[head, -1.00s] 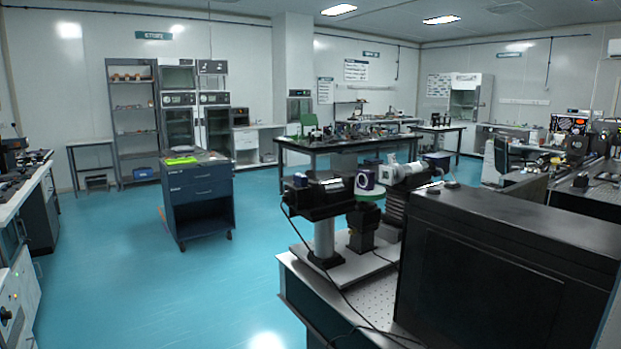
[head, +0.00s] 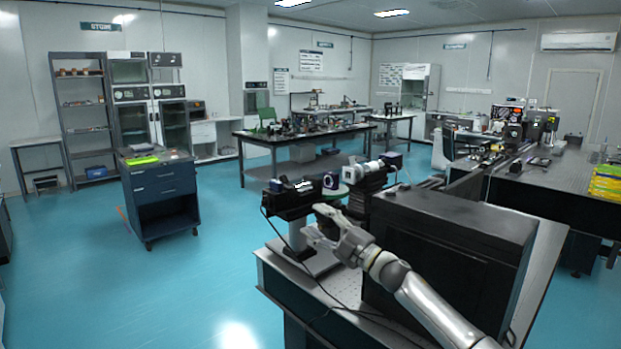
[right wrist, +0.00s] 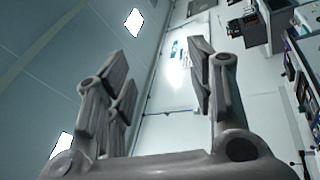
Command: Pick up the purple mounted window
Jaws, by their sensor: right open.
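A small purple-edged mount with a dark round face (head: 331,181) stands among the optics on the near optical table (head: 345,316). It may be the purple mounted window; it is too small to be sure. My right gripper (head: 316,222) is in front of and below it, apart from it, over the near table. In the right wrist view my right gripper (right wrist: 160,85) is open, with nothing between its fingers. That view shows ceiling and walls, not the mount. My left gripper is not in view.
A large black box (head: 450,250) fills the right of the near table. A black instrument on a post (head: 288,198) and a grey cylindrical device (head: 365,175) flank the mount. A blue drawer cart (head: 160,195) stands at left. The floor between is clear.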

